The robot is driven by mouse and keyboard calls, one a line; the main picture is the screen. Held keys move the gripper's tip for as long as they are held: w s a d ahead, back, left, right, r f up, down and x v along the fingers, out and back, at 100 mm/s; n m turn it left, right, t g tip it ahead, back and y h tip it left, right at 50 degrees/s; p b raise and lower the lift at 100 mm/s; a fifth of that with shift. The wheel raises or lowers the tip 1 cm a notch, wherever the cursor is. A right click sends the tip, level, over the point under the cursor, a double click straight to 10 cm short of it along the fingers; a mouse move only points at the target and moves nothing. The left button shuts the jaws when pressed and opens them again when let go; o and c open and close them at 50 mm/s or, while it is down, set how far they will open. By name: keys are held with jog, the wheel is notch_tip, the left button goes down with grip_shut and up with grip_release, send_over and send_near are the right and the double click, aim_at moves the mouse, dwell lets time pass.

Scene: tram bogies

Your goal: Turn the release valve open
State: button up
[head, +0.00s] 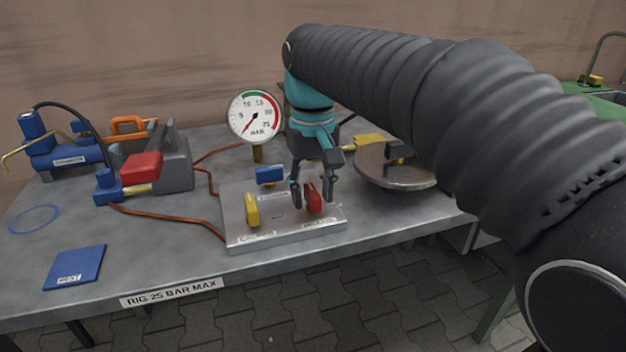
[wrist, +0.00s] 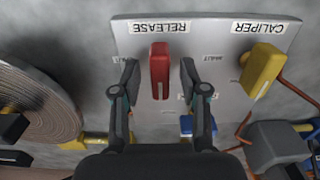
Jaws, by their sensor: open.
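The release valve has a red handle (head: 314,199) on a grey metal plate (head: 290,226) on the bench. In the wrist view the red handle (wrist: 160,70) stands below the upside-down RELEASE label, its long side running up and down the picture. Small labels sit beside it, too small to read surely. My gripper (head: 312,188) is open above the plate, with one finger on each side of the red handle. In the wrist view my gripper (wrist: 160,78) shows visible gaps between both fingers and the handle. The handle's base is hidden.
A yellow handle (head: 252,210) marked CALIPER and a blue handle (head: 269,175) share the plate. A pressure gauge (head: 254,116) stands behind, its needle pointing lower left. A round metal disc (head: 396,172) lies right. A red-topped grey unit (head: 165,165) and blue pad (head: 75,267) are left.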

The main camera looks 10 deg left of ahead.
aim_at(313, 190)
notch_tip(313, 190, up, 12)
dwell(0.6)
jog(key=s+d+f+m+t, duration=0.1)
jog(key=d+f+m, duration=0.15)
jog(key=d, duration=0.65)
jog(key=s+d+f+m+t, duration=0.2)
jog(key=s+d+f, duration=0.5)
jog(key=d+f, duration=0.2)
jog(key=s+d+f+m+t, duration=0.2)
jog(key=s+d+f, duration=0.5)
jog(key=d+f, duration=0.2)
jog(key=shift+s+d+f+t, duration=0.15)
jog(key=shift+d+f+t, duration=0.15)
jog(key=shift+f, duration=0.65)
